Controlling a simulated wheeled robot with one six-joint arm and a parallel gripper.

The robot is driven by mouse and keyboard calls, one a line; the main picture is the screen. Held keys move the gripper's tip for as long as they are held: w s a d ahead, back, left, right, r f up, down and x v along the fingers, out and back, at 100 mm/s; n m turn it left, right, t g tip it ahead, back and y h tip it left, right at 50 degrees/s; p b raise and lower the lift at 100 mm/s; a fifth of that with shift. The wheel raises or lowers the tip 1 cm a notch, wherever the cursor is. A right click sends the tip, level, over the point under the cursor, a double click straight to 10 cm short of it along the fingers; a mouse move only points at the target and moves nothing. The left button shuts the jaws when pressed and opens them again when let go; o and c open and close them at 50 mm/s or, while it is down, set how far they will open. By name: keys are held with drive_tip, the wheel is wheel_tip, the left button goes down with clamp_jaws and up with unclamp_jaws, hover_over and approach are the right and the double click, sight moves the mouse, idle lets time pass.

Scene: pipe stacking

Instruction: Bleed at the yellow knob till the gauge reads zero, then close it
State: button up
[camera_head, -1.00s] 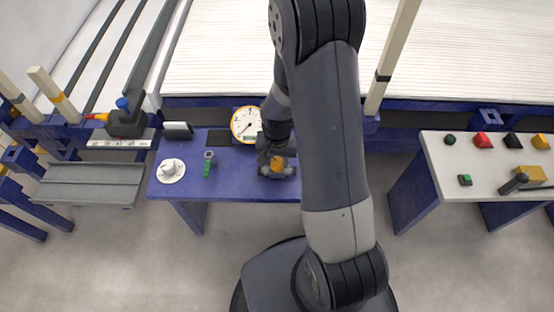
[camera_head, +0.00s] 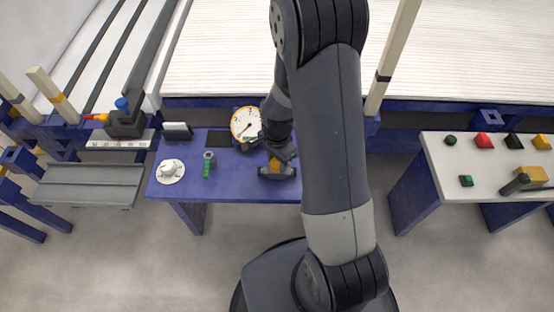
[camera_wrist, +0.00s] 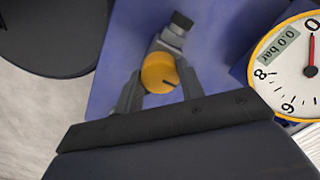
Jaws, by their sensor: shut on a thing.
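The yellow knob (camera_wrist: 158,73) sits on a small grey valve fitting (camera_wrist: 165,42) in the wrist view, with a dark mark on its face. It also shows on the blue bench in the head view (camera_head: 275,165). My gripper (camera_wrist: 160,84) is shut on the knob, one finger on each side of it. The round gauge (camera_wrist: 290,75) has a white face and yellow rim. Its red needle points at 0 and its display reads 0.0 bar. In the head view the gauge (camera_head: 246,124) stands just behind the valve, its right side partly hidden by my arm.
The blue bench (camera_head: 230,184) also holds a white dial (camera_head: 171,170) and a green-handled valve (camera_head: 209,165). A white table (camera_head: 480,170) with several coloured buttons stands at right. A grey tray (camera_head: 90,184) is at left.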

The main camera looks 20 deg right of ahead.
sight(277, 162)
idle(0.4)
drive_tip(key=o, duration=1)
wheel_tip(277, 162, up, 11)
drive_tip(key=p, duration=0.2)
drive_tip(key=shift+f, duration=0.2)
wheel_tip(277, 162, down, 11)
drive_tip(key=shift+r+b, duration=0.1)
drive_tip(key=shift+b, duration=1)
drive_tip(key=shift+r, duration=0.1)
